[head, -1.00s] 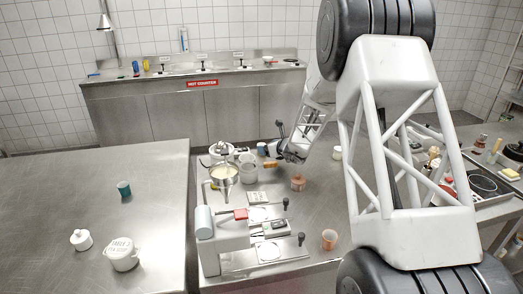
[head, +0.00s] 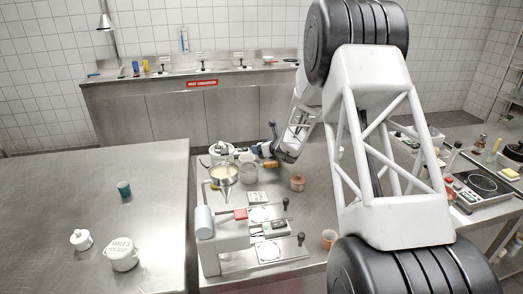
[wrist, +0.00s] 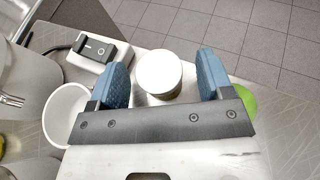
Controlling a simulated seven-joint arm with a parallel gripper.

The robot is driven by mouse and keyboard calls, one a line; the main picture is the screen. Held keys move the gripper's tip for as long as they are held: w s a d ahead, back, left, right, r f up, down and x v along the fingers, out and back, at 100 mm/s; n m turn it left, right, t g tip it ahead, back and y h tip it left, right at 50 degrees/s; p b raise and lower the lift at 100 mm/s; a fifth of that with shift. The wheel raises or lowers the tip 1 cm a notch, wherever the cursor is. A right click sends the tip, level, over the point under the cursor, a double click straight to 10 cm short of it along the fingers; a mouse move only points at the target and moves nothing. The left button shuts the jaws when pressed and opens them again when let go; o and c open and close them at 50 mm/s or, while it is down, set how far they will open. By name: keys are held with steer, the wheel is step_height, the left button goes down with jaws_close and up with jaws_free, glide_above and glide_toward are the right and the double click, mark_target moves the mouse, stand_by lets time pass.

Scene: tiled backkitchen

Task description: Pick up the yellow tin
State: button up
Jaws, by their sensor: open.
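My gripper (wrist: 161,85) is open in the wrist view, with its two blue fingers on either side of a round, white-topped container (wrist: 159,73). The container's side is mostly hidden, so I cannot tell whether it is the yellow tin or whether the fingers touch it. In the head view my gripper (head: 259,152) is small and partly hidden, at the far part of the middle counter, near the pots. I cannot pick out a yellow tin with certainty in either view.
A white cup (wrist: 66,115) and a switch box (wrist: 96,49) lie left of the fingers; a green round thing (wrist: 243,100) lies right. The left counter (head: 60,195) has free room.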

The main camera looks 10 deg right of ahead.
steer(key=c, duration=1)
steer(key=shift+r, duration=5)
